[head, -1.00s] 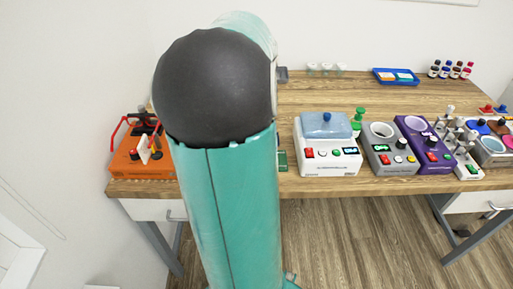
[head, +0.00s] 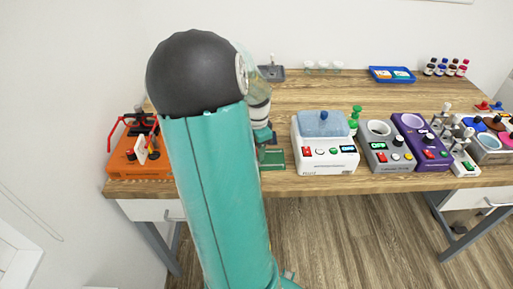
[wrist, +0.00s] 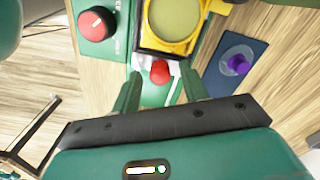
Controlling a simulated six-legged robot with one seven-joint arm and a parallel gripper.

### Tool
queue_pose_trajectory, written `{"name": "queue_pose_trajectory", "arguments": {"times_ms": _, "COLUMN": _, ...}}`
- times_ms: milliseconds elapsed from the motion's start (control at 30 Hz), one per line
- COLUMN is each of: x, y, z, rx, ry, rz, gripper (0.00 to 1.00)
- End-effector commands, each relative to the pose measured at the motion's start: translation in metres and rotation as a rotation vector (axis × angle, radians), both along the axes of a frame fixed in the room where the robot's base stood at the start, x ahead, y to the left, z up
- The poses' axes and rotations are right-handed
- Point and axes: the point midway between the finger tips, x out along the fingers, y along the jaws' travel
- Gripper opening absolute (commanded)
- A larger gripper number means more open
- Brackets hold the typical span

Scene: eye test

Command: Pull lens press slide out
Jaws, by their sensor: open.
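The lens press is a green device with a red dial (wrist: 97,23) in the wrist view. A yellow frame (wrist: 150,42) holding a round pale-yellow disc sits at the top centre. A red knob (wrist: 160,70) stands just below the frame, on the side nearest me; I take it to be the slide's handle. My gripper (wrist: 162,88) is open, with one green finger on each side of the red knob, and no clear contact shows. In the head view, my arm hides most of the press; a green base (head: 272,159) shows beside it.
A purple knob on a dark blue plate (wrist: 218,82) lies right of the press. In the head view, a white device with a blue top (head: 324,124) stands to the right, and an orange device (head: 135,170) to the left. The table behind is mostly clear.

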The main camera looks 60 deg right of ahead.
Motion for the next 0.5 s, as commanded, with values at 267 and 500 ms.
{"name": "queue_pose_trajectory", "arguments": {"times_ms": 267, "x": 0.0001, "y": 0.0000, "z": 0.0003, "rx": 0.000, "ry": 0.000, "rz": 0.000, "gripper": 0.00}}
{"name": "queue_pose_trajectory", "arguments": {"times_ms": 500, "x": -0.0098, "y": -0.0053, "z": 0.0004, "rx": 0.001, "ry": 0.001, "rz": -0.004, "gripper": 0.00}}
